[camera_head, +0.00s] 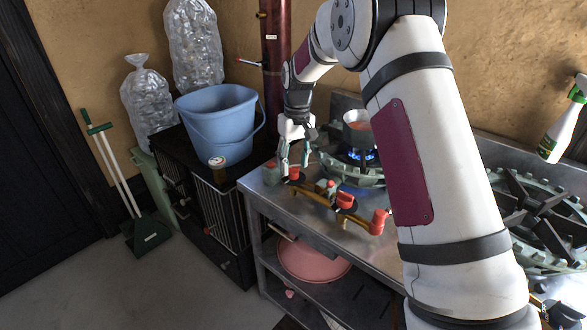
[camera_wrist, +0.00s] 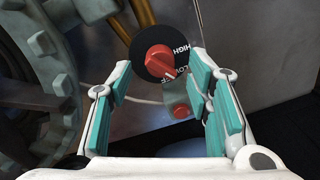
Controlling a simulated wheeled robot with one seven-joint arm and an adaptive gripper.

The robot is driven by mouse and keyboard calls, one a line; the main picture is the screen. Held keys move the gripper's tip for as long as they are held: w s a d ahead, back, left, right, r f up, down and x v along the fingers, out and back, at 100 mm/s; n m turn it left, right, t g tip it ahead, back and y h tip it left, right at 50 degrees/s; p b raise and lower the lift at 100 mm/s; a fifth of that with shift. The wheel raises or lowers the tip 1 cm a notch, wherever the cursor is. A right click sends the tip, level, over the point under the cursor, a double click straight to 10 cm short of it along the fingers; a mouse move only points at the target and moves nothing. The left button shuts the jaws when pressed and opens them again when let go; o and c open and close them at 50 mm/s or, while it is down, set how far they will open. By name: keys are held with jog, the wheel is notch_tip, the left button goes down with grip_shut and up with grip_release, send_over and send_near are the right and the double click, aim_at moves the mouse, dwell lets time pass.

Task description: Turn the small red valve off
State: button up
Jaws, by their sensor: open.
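A red valve knob (camera_wrist: 160,60) sits on a black dial marked HIGH and LOW, with a third label partly covered by the knob. In the head view, a red knob (camera_head: 293,173) shows at the left front of the stove, just below my fingertips. My gripper (camera_head: 292,163) points down there, open and empty. In the wrist view, its teal-padded fingers stand either side of the knob, apart from it. A second red knob (camera_head: 345,200) sits to the right. Blue flame (camera_head: 358,155) burns under a small pan (camera_head: 357,128).
The burner's toothed ring (camera_wrist: 45,75) is close left of my fingers. A small red button (camera_wrist: 180,112) lies below the knob. A red pipe end (camera_head: 379,221) juts at the stove's front. A blue bucket (camera_head: 217,118) stands left on a black cabinet.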

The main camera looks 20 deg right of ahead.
aim_at(293, 172)
jog(key=shift+f, duration=1.15)
grip_shut()
jog(key=shift+m, duration=0.4)
jog(key=m, duration=0.2)
jog(key=shift+m, duration=2.1)
jog(key=shift+s, duration=0.1)
